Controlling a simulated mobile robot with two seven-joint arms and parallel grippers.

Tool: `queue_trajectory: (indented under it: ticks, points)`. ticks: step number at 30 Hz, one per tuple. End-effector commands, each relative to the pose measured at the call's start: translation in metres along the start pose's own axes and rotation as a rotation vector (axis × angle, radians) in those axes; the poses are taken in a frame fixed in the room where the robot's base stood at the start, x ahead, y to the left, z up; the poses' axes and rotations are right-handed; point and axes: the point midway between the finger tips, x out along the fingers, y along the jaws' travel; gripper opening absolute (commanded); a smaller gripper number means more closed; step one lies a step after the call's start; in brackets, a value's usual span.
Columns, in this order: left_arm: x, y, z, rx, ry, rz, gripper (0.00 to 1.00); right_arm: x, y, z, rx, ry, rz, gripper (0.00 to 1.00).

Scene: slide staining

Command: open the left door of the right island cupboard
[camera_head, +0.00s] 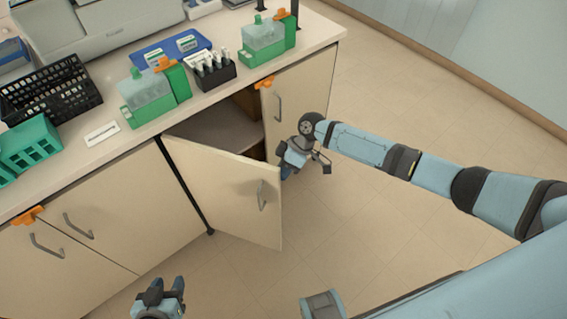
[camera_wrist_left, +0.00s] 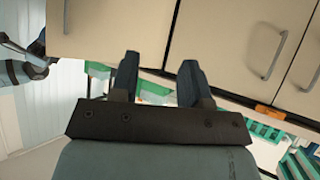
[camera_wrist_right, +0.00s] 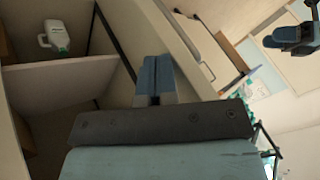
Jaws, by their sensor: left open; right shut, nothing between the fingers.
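The left door (camera_head: 222,190) of the right island cupboard stands partly open, swung out from its left side. Its grey handle (camera_head: 262,195) is near the free edge. My right gripper (camera_head: 286,173) is shut and empty at that free edge, toward the inner side of the door. In the right wrist view its closed fingers (camera_wrist_right: 157,78) are beside the door's inner face (camera_wrist_right: 178,45); I cannot tell whether they touch. My left gripper (camera_head: 162,290) is open and empty, low in front of the cupboards. Its spread fingers show in the left wrist view (camera_wrist_left: 160,80).
The right door (camera_head: 300,95) is shut, with an orange clip (camera_head: 264,82) at the counter edge. The left cupboard doors (camera_head: 125,215) are shut. Floor (camera_head: 400,250) to the right is clear.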

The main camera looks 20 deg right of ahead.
Motion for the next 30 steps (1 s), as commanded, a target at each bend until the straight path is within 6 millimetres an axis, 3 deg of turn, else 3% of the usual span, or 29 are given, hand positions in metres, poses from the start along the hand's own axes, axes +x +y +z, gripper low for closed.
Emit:
queue_trajectory:
  ticks: [9, 15, 22, 30]
  points:
    - [-0.030, -0.004, -0.030, 0.058, 0.019, -0.006, 0.43, 0.033, -0.075, -0.008, 0.106, 0.057, 0.050, 0.00]
    - [-0.043, -0.003, -0.043, 0.061, 0.009, -0.006, 0.43, 0.061, -0.112, -0.018, 0.213, 0.114, 0.107, 0.00]
    - [-0.048, -0.001, -0.055, 0.054, 0.014, -0.006, 0.43, 0.084, -0.136, -0.028, 0.222, 0.118, 0.115, 0.00]
    - [-0.050, 0.000, -0.060, 0.053, 0.019, -0.006, 0.43, 0.094, -0.145, -0.033, 0.220, 0.117, 0.117, 0.00]
